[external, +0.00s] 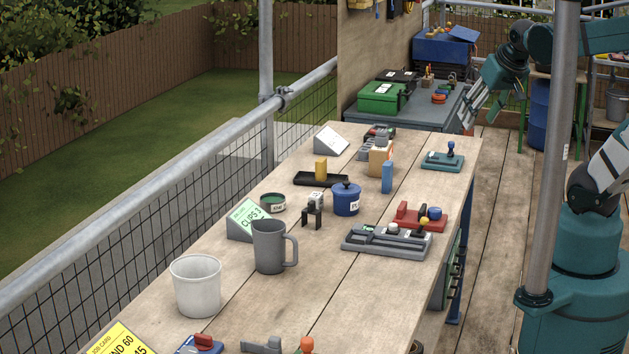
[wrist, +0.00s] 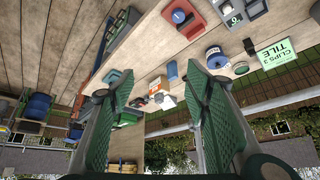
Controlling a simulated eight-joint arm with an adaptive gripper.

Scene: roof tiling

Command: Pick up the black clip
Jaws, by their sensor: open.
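The black clip (external: 312,214) is a small dark piece with legs, standing on the wooden workbench (external: 340,290). It is left of the blue lidded pot (external: 346,199) and behind the grey mug (external: 269,248). A small dark piece in the wrist view, beside the green sign, looks like the same clip (wrist: 249,47). My gripper (external: 470,112) is raised past the far right end of the bench, well away from the clip. In the wrist view its two green-padded fingers (wrist: 160,76) are wide apart with nothing held between them.
The green-lettered sign (external: 248,219), round tin (external: 272,202) and white die-like block (external: 317,197) stand near the clip. A grey tray (external: 387,241), red holder (external: 421,218), blue block (external: 387,177) and white bucket (external: 196,285) also stand on the bench. A metal post (external: 552,150) rises at right.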

